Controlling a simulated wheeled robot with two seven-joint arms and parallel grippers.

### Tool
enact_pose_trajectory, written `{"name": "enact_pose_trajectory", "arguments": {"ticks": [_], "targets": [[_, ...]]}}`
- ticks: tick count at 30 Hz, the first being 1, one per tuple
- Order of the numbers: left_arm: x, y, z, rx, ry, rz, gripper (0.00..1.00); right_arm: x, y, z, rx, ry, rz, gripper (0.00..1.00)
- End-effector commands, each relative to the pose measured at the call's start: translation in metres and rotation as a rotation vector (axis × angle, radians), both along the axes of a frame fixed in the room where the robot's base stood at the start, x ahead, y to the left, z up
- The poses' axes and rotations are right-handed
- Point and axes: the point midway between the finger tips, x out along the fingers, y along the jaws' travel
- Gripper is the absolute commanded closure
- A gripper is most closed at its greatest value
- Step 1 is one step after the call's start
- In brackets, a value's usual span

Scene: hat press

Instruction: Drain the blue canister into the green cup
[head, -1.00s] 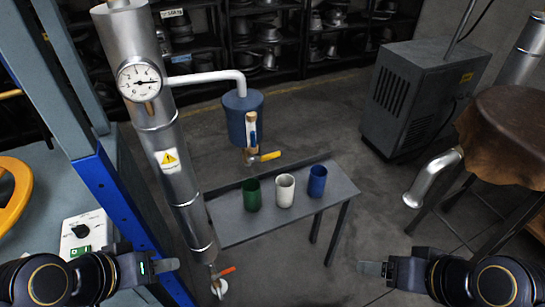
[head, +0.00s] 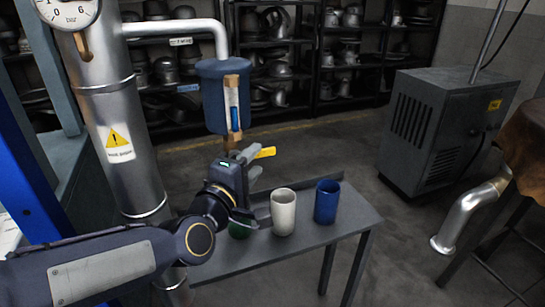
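The blue canister (head: 214,98) hangs on the white pipe, with a sight tube on its front. Its valve with a yellow handle (head: 265,152) is below, partly hidden by my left gripper. My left gripper (head: 257,162) is just beneath the canister, close to the handle; its fingers look apart, and I cannot tell whether they touch it. The green cup (head: 239,230) stands on the small table (head: 338,222), mostly hidden behind my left arm. No liquid stream is visible. My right gripper is out of view.
A white cup (head: 283,213) and a blue cup (head: 326,203) stand to the right of the green cup. A steel column (head: 127,150) with a gauge (head: 68,11) is at left. A grey machine cabinet (head: 440,128) stands at right, with open floor before it.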

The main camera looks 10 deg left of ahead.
Motion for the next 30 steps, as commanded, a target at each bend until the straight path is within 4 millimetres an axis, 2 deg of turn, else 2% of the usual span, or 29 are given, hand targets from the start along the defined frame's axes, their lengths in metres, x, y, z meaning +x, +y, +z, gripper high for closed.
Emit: {"name": "enact_pose_trajectory", "arguments": {"ticks": [6, 10, 15, 22, 30], "targets": [[0.036, -0.007, -0.001, 0.002, 0.003, 0.000, 0.62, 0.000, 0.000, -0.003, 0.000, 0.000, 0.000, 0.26], [0.052, -0.010, -0.001, 0.003, 0.003, 0.000, 0.62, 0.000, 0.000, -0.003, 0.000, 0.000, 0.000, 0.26], [0.061, -0.011, -0.001, 0.003, 0.001, 0.000, 0.62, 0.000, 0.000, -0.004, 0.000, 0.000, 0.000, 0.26], [0.062, -0.011, 0.000, 0.003, 0.001, 0.000, 0.62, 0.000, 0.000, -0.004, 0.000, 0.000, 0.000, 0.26], [0.062, -0.011, 0.000, 0.003, 0.001, 0.000, 0.96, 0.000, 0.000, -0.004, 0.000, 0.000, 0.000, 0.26]]}}
